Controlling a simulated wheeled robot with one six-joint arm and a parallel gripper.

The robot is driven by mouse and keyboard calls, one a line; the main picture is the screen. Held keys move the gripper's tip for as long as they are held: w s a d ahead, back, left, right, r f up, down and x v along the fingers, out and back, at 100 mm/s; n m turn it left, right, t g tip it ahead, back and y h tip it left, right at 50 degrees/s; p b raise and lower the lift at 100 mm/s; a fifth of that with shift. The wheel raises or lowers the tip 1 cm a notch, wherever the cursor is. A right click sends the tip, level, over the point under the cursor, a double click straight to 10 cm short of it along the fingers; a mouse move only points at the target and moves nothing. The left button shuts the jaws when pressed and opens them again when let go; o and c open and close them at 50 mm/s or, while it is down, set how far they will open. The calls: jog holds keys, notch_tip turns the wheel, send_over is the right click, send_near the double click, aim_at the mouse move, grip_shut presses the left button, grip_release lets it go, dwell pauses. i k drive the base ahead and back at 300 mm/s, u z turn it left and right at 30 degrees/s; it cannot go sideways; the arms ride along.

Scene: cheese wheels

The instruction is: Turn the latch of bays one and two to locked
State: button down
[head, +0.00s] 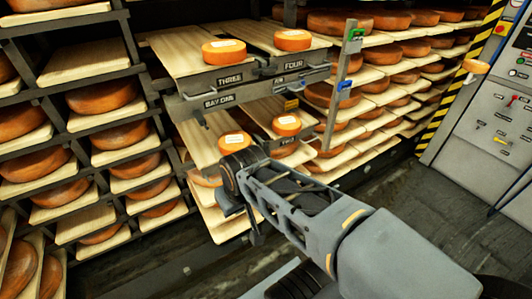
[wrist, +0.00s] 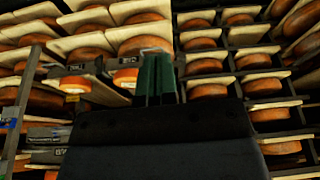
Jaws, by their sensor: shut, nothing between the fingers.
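The rack label reading BAY ONE (head: 218,101) is on the lower front rail. A second label (head: 279,81) beside it is hard to read. A small yellow-orange part (head: 291,104) sits near the right end of that rail, and a small dark part hangs under the BAY ONE end; I cannot tell the latch positions. Above are labels THREE (head: 229,79) and FOUR (head: 293,65). My gripper's green fingers (wrist: 156,77) are shut and empty in the wrist view, which looks upside down. In the head view my arm's end is in front of the lower shelf, its fingers not clear.
Cheese wheels with white labels (head: 224,51) rest on the bay boards. A post at the right carries a green part (head: 356,34) and a blue part (head: 345,85). Loaded racks stand left and behind. A control panel (head: 497,110) is at far right. Floor at right front is clear.

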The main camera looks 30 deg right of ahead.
aim_at(266, 150)
jog(key=k, duration=1.25)
jog(key=z, duration=0.55)
jog(key=i, duration=1.7)
jog(key=u, duration=0.75)
